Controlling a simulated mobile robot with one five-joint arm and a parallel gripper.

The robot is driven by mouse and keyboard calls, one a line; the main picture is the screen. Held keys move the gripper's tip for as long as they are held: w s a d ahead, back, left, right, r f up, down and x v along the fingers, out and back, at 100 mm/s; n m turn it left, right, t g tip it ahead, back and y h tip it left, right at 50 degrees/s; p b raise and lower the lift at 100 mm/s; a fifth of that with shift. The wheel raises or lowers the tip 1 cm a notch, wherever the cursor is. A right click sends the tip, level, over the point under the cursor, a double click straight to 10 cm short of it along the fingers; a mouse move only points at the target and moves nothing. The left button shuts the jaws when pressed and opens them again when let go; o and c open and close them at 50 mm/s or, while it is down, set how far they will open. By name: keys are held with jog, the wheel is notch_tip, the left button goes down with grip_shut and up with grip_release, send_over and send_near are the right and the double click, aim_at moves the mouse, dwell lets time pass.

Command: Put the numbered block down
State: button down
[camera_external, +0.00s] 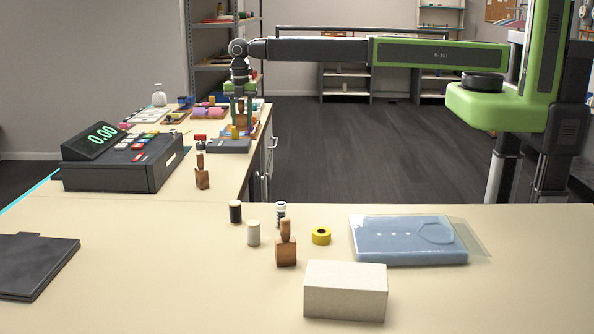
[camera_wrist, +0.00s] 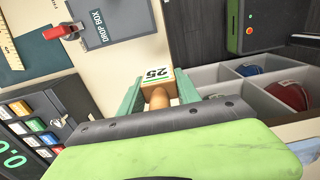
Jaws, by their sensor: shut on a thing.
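My gripper (camera_external: 240,92) is over the far end of the left counter in the external view. In the wrist view my gripper (camera_wrist: 158,88) has its teal fingers on both sides of a wooden numbered block (camera_wrist: 157,77), which shows "25" on a white label and has a rounded wooden handle. The jaws are shut on it. The block looks small in the external view (camera_external: 240,112), and I cannot tell whether its underside touches anything.
A divided grey tray (camera_wrist: 232,77) holds coloured items. A cash register (camera_external: 120,160) stands nearer on the counter.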

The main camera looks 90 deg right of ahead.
jog(key=w+a+f+b, duration=0.1)
jog(key=a+f+b, duration=0.1)
jog(key=a, duration=0.1)
jog(key=w+a+f+b, duration=0.2)
jog(key=a, duration=0.1)
jog(key=w+a+f+b, duration=0.2)
jog(key=a+f+b, duration=0.1)
jog(key=a, duration=0.1)
jog(key=shift+w+f, duration=0.1)
jog(key=shift+w, duration=0.05)
jog(key=shift+a, duration=0.2)
notch_tip(320, 180, down, 4)
jog(key=b, duration=0.4)
jog(key=shift+f, duration=0.15)
jog(key=shift+r, duration=0.25)
jog(key=shift+f, duration=0.25)
jog(key=c, duration=0.9)
grip_release()
jog(key=shift+r, duration=0.1)
jog(key=shift+o, duration=0.2)
